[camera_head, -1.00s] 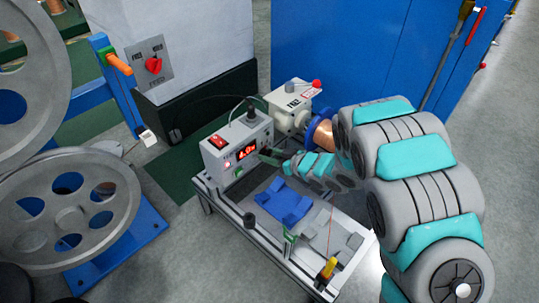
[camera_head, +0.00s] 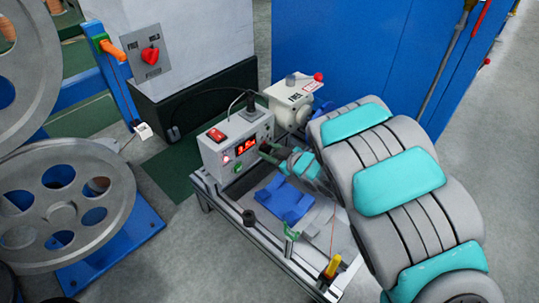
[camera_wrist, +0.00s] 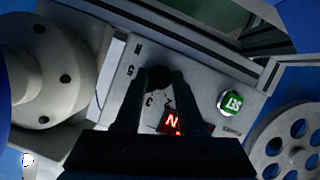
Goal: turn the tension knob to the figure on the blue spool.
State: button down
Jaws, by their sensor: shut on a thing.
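A light grey control box (camera_head: 225,160) stands on a small framed bench and carries a red lit display (camera_head: 245,146). The wrist view shows the display (camera_wrist: 183,124) tilted and partly covered. My gripper (camera_wrist: 160,82) is shut on the dark tension knob (camera_wrist: 158,75) on the box face, with marks printed around it. In the head view my gripper (camera_head: 268,149) hides the knob. A sliver of the blue spool (camera_head: 324,107) shows behind my arm; no figure on it is readable.
The box also has a red switch (camera_head: 216,134) and a green button (camera_wrist: 231,102). Large grey pulleys (camera_head: 62,205) stand left; a blue cabinet (camera_head: 365,55) stands behind.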

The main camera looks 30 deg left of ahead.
jog(key=c, duration=0.5)
grip_release()
jog(key=p+v, duration=0.1)
jog(key=v, duration=0.7)
